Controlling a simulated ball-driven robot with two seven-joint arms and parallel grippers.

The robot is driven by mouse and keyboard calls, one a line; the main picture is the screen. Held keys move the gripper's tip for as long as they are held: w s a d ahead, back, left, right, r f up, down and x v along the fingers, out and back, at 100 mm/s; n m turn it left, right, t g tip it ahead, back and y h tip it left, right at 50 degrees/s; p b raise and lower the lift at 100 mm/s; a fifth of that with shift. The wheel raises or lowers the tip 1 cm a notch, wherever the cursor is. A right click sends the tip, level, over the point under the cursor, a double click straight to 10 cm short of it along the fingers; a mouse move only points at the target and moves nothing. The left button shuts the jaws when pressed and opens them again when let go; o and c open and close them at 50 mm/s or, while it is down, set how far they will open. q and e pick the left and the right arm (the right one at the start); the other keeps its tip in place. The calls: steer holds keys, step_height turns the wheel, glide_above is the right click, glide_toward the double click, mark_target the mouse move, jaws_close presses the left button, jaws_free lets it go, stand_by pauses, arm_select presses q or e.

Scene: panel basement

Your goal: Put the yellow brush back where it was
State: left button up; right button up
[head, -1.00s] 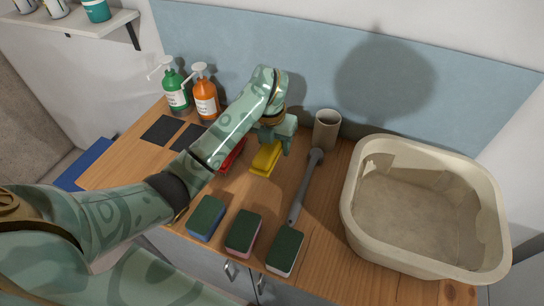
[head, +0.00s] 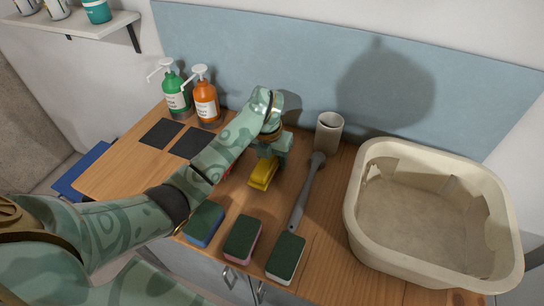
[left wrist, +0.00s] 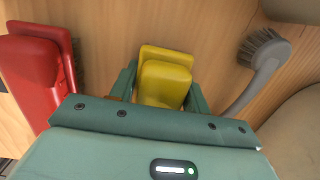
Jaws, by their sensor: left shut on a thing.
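The yellow brush (head: 263,173) is at the middle of the wooden counter, under my left gripper (head: 269,158). In the left wrist view the yellow brush (left wrist: 164,78) sits between the two green fingers of my left gripper (left wrist: 160,92), which is shut on it. I cannot tell whether the brush touches the counter. A red brush (left wrist: 32,75) lies just left of it, mostly hidden behind my left arm in the head view. My right gripper is not in view.
A grey long-handled brush (head: 307,190) lies to the right, below a beige cup (head: 328,132). A large cream basin (head: 432,270) fills the right side. Several sponges (head: 243,238) line the front edge. Two pump bottles (head: 206,102) and dark squares (head: 161,132) are at left.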

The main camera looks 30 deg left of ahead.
arm_select(q)
steer(key=shift+f, duration=0.2)
steer(key=o, duration=1.3)
steer(key=shift+s, duration=0.1)
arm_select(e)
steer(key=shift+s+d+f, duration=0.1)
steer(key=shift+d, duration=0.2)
arm_select(q)
steer(key=shift+f, duration=0.1)
steer(key=shift+a+r, duration=0.15)
steer(key=shift+r, duration=0.3)
steer(key=r+p, duration=0.1)
steer(key=r, duration=0.3)
steer(key=r+p, duration=0.2)
steer(key=r, duration=0.2)
steer(key=s+r+p, duration=0.1)
steer(key=r, duration=0.3)
steer(key=shift+a, duration=0.2)
steer(key=shift+r, duration=0.25)
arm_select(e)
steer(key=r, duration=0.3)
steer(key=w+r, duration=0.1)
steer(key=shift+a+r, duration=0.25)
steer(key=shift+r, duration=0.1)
